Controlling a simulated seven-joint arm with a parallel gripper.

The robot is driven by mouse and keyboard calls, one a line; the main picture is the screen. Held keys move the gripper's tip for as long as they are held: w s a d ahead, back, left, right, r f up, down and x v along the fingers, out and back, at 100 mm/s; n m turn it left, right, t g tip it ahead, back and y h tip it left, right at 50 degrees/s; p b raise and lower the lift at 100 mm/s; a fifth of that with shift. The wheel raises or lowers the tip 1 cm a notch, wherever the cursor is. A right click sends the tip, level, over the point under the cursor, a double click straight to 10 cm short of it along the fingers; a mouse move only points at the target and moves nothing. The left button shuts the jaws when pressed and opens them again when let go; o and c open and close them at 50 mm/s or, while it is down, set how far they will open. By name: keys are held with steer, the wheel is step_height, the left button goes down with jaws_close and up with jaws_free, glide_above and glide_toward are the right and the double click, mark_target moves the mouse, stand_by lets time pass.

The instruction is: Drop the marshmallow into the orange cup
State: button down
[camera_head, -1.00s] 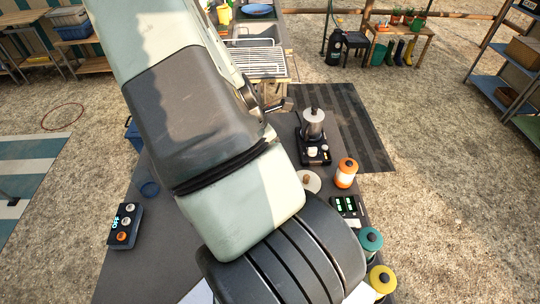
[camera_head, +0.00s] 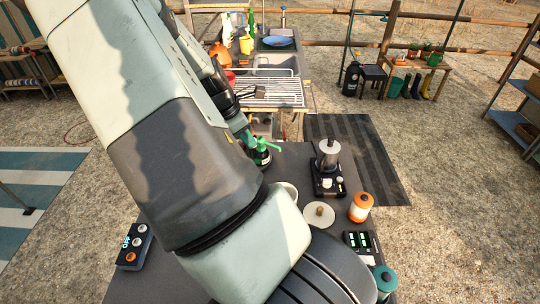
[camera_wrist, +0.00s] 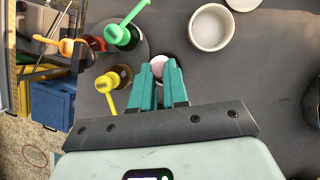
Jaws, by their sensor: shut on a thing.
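My gripper (camera_wrist: 160,78) shows in the wrist view, its two teal fingers nearly together. A small pale pink marshmallow (camera_wrist: 158,64) is pinched between the fingertips, above the dark table.
Pump bottles with a green head (camera_wrist: 122,34) and a yellow head (camera_wrist: 112,79) stand left of the fingers. Bare table lies right of the fingers.

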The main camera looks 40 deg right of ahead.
steer(key=shift+w+a+f, duration=0.1)
steer(key=shift+w+f, duration=0.1)
steer(key=shift+f, duration=0.7)
steer(key=shift+w+a+f, duration=0.15)
steer(key=shift+w+f, duration=0.05)
steer(key=shift+f, duration=0.65)
steer(key=shift+w+a+f, duration=0.1)
steer(key=shift+w+f, duration=0.1)
steer(key=shift+f, duration=0.7)
steer(key=c, duration=1.1)
jaws_free()
steer(key=shift+o, duration=0.2)
steer(key=v, duration=1.1)
